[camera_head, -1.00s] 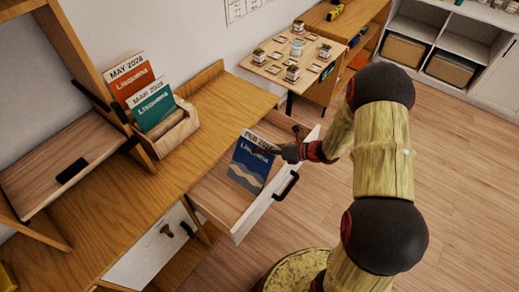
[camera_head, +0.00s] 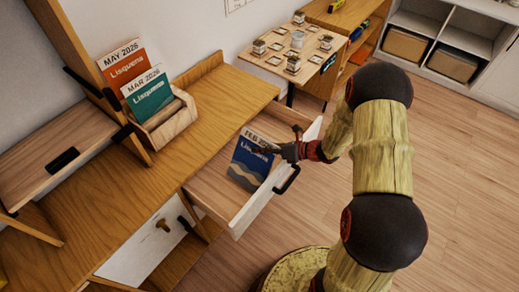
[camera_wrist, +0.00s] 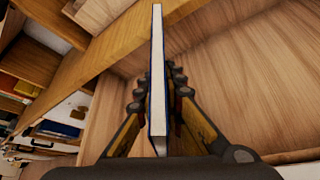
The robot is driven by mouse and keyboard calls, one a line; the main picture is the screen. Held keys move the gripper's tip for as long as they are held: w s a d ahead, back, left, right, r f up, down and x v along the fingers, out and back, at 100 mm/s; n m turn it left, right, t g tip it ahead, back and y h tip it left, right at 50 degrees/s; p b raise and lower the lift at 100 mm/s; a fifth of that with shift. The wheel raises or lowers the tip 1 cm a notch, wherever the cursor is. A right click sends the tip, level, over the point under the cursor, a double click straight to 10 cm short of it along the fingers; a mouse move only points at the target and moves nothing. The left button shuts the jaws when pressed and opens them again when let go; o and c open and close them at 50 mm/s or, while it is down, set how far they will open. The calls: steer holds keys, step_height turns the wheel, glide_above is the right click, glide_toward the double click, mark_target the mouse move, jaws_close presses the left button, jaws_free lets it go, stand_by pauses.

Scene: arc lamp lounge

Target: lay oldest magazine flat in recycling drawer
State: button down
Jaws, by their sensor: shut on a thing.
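The blue FEB magazine (camera_head: 249,165) is held in my gripper (camera_head: 283,151) over the open drawer (camera_head: 213,192). Its blue cover faces the head camera, and it stands upright or steeply tilted. In the wrist view the magazine (camera_wrist: 158,75) shows edge-on between the two fingers of my gripper (camera_wrist: 160,95). The drawer floor (camera_wrist: 255,80) shows bare on the right there. I cannot tell whether the magazine's lower edge touches the drawer floor. The orange MAY 2026 magazine (camera_head: 122,62) and the teal MAR 2026 magazine (camera_head: 150,93) stand in a wooden holder (camera_head: 172,126) on the desk.
The drawer's white front (camera_head: 262,200) with a black handle (camera_head: 287,180) faces the open floor (camera_head: 440,190). The wooden desk (camera_head: 120,195) lies left of the drawer. A small table (camera_head: 275,62) with several jars and cards stands behind. A shelf with bins (camera_head: 405,50) is at the back right.

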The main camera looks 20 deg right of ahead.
steer(key=shift+f, duration=0.6)
steer(key=c, duration=1.8)
jaws_free()
steer(key=v, duration=1.2)
steer(key=shift+r, duration=0.1)
